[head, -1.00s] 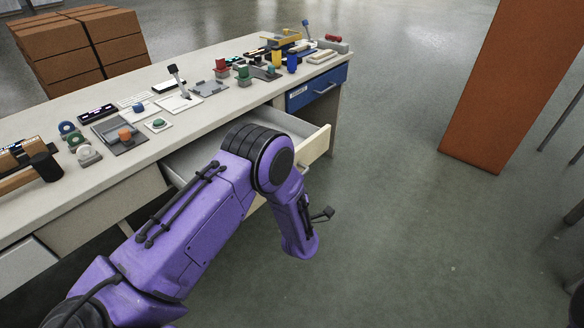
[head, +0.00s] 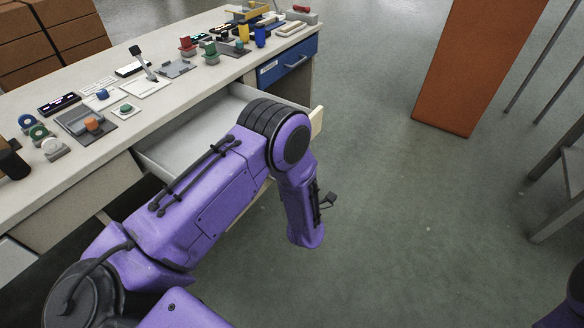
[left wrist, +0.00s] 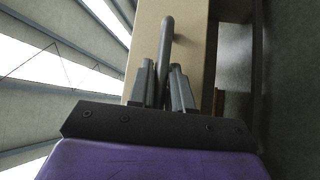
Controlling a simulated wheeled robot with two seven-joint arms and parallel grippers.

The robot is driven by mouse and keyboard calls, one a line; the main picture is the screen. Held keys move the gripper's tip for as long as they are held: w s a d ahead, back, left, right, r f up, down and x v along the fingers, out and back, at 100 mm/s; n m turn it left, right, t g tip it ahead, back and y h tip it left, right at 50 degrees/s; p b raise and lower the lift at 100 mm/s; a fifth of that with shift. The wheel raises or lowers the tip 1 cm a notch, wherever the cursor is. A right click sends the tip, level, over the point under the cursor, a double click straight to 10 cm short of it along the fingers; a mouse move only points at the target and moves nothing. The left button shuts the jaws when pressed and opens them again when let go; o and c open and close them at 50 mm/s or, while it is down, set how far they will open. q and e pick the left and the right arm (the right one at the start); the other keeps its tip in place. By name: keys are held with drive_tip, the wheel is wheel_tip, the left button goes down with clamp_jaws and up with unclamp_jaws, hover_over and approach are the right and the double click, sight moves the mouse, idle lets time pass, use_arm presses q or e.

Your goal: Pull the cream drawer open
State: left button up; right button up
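The cream drawer (head: 316,122) stands out from the desk, with its pale grey inside (head: 185,140) showing. My left arm crosses in front of it and hides much of its front and its handle in the head view. In the left wrist view the cream drawer front (left wrist: 193,40) fills the upper middle, with a grey bar handle (left wrist: 167,35) on it. My left gripper (left wrist: 165,80) has its fingers close on both sides of the bar and looks shut on it. My right gripper is not in view.
The desk top (head: 200,85) carries switches, buttons and small parts. A blue drawer (head: 285,65) beside the cream one is shut. An orange-brown pillar (head: 475,65) and grey metal legs (head: 560,190) stand to the right. The floor between is clear.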

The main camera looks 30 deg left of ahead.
use_arm(q)
drive_tip(key=o, duration=0.3)
drive_tip(key=v, duration=1)
drive_tip(key=shift+s+d, duration=0.15)
drive_tip(key=shift+d, duration=0.05)
drive_tip(key=shift+f, duration=0.1)
